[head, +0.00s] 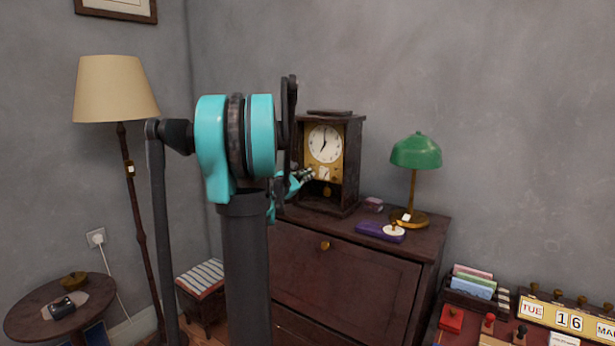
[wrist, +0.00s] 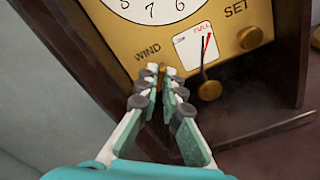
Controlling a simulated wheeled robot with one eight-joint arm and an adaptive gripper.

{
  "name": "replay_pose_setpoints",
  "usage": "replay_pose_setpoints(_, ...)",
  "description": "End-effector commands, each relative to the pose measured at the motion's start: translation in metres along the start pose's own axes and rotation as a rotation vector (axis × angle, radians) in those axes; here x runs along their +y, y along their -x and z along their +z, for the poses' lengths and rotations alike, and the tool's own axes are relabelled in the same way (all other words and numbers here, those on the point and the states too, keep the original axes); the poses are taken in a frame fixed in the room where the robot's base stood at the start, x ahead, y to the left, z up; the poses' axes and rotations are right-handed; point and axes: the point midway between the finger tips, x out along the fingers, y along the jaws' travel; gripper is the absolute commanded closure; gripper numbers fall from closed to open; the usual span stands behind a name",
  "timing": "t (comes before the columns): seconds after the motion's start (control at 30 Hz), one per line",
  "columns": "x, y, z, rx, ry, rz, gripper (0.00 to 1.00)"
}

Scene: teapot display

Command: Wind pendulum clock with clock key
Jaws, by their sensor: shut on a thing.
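The pendulum clock (head: 325,145), a dark wooden case with a white dial and brass front plate, stands on the cabinet. In the wrist view its brass plate (wrist: 120,38) carries the words WIND and SET, a brass knob under SET, and a white gauge (wrist: 196,47). The gauge's red pointer leans up toward the red lettering. My gripper (wrist: 159,75) is at the plate just below and right of WIND, its fingers shut on the small brass clock key (wrist: 162,71). The key is mostly hidden between the fingers; I cannot tell how deep it sits. The pendulum bob (wrist: 210,90) hangs to the right.
The dark cabinet (head: 345,270) also bears a green lamp (head: 416,152), a purple box (head: 371,230) and a small box (head: 373,204). The clock's wooden frame (wrist: 291,55) stands close on the gripper's right. Cards and a block calendar (head: 568,319) are at lower right.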

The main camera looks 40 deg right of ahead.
Motion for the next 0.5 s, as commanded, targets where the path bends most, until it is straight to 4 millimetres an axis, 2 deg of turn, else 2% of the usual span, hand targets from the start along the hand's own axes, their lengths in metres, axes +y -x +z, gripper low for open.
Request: replay_pose_setpoints(0.5,-0.0020,0.0005,0.0000,-0.001,-0.469,-0.002,1.00)
